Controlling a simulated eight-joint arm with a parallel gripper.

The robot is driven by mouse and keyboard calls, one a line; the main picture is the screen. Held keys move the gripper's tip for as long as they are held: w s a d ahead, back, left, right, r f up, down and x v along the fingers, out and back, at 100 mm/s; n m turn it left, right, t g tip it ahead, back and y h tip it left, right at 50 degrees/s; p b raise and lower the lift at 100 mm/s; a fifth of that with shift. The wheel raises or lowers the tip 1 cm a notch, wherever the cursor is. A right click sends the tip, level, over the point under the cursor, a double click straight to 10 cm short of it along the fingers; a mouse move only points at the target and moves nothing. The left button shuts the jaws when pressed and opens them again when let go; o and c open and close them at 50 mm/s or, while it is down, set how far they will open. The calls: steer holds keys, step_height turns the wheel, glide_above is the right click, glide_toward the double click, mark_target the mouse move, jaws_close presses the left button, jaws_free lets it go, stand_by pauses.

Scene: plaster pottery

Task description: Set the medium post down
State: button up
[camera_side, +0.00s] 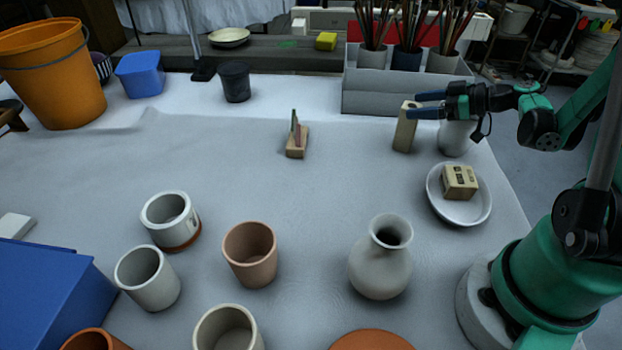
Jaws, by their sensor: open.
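A tan post (404,132), which I take for the medium post, stands upright on the grey cloth at the back right, with a small dark mark near its top. My gripper (414,105) reaches in from the right with its blue fingers open. The fingertips are at the upper part of the post, one at its top and one lower on its side. I cannot tell if either finger touches it. The base of the post appears to be on the cloth.
A white cylinder (457,138) stands just right of the post under my gripper. A grey brush holder (378,98) is behind. A white dish (482,211) holds a stamped block (460,182). A vase (381,268) stands in front. The cloth left of the post is free.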

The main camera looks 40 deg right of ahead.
steer(key=v, duration=0.5)
steer(key=shift+s, duration=0.15)
